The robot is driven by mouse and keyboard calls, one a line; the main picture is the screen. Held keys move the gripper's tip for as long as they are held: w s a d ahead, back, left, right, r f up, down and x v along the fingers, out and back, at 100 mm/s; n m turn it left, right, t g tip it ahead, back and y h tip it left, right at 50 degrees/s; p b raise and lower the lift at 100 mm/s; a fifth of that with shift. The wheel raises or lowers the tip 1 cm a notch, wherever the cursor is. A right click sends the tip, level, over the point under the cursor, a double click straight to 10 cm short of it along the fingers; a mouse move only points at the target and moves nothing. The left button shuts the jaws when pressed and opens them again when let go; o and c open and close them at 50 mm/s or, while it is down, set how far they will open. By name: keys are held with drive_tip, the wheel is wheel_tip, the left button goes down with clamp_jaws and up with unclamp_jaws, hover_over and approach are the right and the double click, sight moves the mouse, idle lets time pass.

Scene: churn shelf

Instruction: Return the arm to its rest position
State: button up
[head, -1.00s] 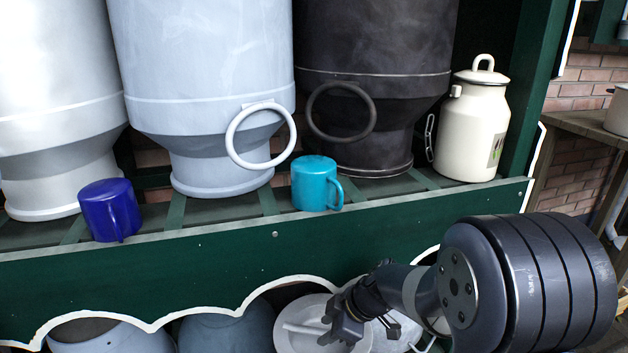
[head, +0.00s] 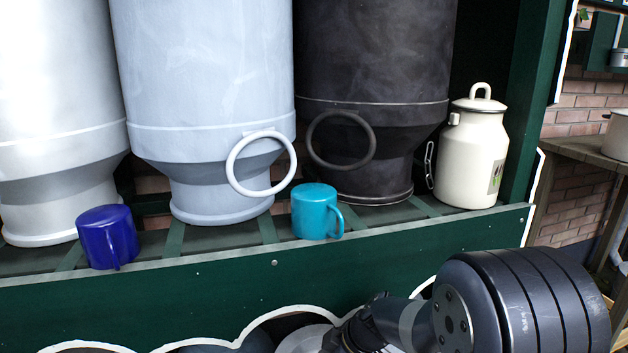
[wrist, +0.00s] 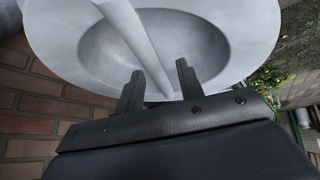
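In the head view my arm is folded low at the bottom right, below the shelf edge, and the gripper's tips are cut off by the bottom edge.
A green shelf (head: 180,305) carries a blue mug (head: 108,238), a teal mug (head: 314,212), a cream churn (head: 470,155), a dark churn (head: 375,60), a pale blue churn (head: 205,70) and a white churn (head: 55,90). A wooden table (head: 580,150) stands at right.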

drive_tip(key=s+d+r+p, duration=0.2)
drive_tip(key=s+d, duration=0.1)
drive_tip(key=d, duration=0.4)
drive_tip(key=s+d+r+p, duration=0.2)
drive_tip(key=s+d, duration=0.1)
drive_tip(key=d, duration=0.3)
drive_tip(key=w+a+f+b, duration=0.1)
drive_tip(key=w+a, duration=0.1)
drive_tip(key=a, duration=0.2)
drive_tip(key=w+a+f+b, duration=0.1)
drive_tip(key=w+a+f, duration=0.1)
drive_tip(key=a, duration=0.2)
drive_tip(key=w+a+f+b, duration=0.1)
drive_tip(key=w+a+b, duration=0.1)
drive_tip(key=a, duration=0.3)
drive_tip(key=shift+f, duration=0.3)
drive_tip(key=shift+r, duration=0.35)
drive_tip(key=shift+s+d+r, duration=0.1)
drive_tip(key=shift+s, duration=0.2)
